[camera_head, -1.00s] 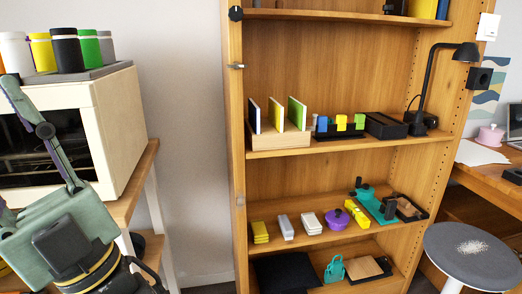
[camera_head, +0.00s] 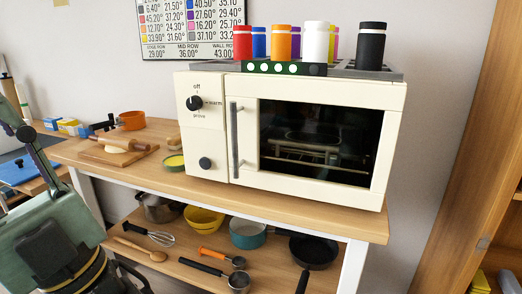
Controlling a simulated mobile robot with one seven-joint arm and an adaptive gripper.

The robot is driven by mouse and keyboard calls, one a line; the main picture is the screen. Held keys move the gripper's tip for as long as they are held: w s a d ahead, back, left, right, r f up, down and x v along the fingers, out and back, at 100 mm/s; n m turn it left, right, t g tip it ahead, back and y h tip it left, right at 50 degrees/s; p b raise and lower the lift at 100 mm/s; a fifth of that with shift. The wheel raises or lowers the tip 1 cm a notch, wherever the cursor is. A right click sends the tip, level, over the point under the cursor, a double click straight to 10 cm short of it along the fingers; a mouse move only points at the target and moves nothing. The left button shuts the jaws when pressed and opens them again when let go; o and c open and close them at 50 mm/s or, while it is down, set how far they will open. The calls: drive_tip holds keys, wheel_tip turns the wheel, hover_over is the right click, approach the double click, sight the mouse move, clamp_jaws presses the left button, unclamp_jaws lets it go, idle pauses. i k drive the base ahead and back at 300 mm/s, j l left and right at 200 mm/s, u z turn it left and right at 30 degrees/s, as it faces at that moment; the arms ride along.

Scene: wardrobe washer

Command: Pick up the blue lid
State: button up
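A flat blue piece (camera_head: 18,170) lies on the bench at the far left, partly cut off by the frame edge and my arm; I cannot tell if it is a lid. A blue canister (camera_head: 259,42) stands among several coloured canisters on top of the oven, partly hidden by the red and orange ones. My gripper (camera_head: 28,135) shows only in part at the left edge, in front of the bench; its fingertips are not clearly seen, and I see nothing held in it.
The cream oven (camera_head: 300,135) stands on the wooden bench (camera_head: 300,203). Pans and utensils lie on the shelf below. A wooden cabinet (camera_head: 470,150) rises at the right.

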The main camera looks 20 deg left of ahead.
sight(14, 172)
drive_tip(key=j+u, duration=0.3)
drive_tip(key=i+j+u, duration=0.25)
drive_tip(key=j, duration=0.15)
drive_tip(key=j+u, duration=0.3)
drive_tip(key=i+j+u, duration=0.25)
drive_tip(key=j, duration=0.3)
drive_tip(key=i+j+u, duration=0.25)
drive_tip(key=i+j, duration=0.55)
drive_tip(key=j, duration=0.2)
drive_tip(key=i+j+u, duration=0.1)
drive_tip(key=i+j, duration=0.3)
drive_tip(key=j, duration=0.15)
